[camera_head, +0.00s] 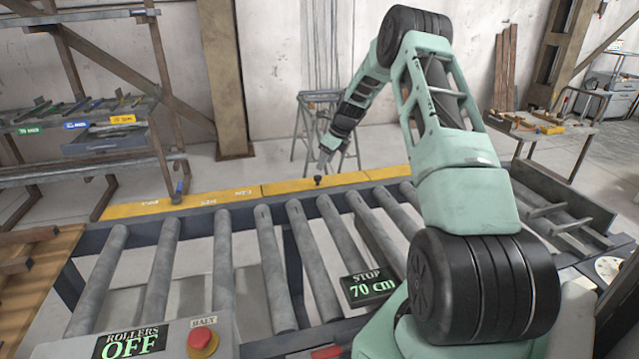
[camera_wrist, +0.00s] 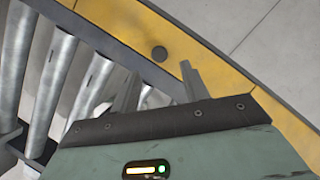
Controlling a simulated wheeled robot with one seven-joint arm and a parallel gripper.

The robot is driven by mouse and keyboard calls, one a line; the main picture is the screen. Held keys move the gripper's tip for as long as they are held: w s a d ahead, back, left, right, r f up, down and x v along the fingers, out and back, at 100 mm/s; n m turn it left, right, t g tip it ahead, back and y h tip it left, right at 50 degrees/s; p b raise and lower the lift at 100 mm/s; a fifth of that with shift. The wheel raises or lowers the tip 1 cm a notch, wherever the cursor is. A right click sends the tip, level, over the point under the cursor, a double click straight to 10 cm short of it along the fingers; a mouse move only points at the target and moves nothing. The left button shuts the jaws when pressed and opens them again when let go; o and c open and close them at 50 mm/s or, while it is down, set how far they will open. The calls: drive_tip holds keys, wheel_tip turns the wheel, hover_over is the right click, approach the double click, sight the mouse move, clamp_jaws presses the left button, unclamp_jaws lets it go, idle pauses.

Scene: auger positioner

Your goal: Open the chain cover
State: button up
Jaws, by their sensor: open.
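The yellow chain cover (camera_head: 285,187) runs along the far side of the roller conveyor and lies flat. It also shows in the wrist view (camera_wrist: 125,24) as a yellow strip across the top. A dark round knob (camera_head: 318,181) stands up from the cover; in the wrist view the knob (camera_wrist: 159,53) lies just beyond my fingertips, roughly between their lines. My gripper (camera_head: 325,161) hangs above the cover, close to the knob. In the wrist view my gripper (camera_wrist: 158,82) is open, its two fingers apart with nothing between them.
Grey rollers (camera_head: 222,265) fill the near side. A panel reads ROLLERS OFF (camera_head: 132,342) beside a red HALT button (camera_head: 202,342); a display reads STOP 70 cm (camera_head: 370,287). A trestle (camera_head: 320,125) stands behind the cover. A tool rack (camera_head: 95,145) stands left.

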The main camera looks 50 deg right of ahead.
sight(318, 176)
drive_tip(key=b+x, duration=0.3)
drive_tip(key=x, duration=0.3)
drive_tip(key=shift+w+a+f, duration=0.1)
drive_tip(key=shift+w+f, duration=0.1)
clamp_jaws()
drive_tip(key=shift+r, duration=0.1)
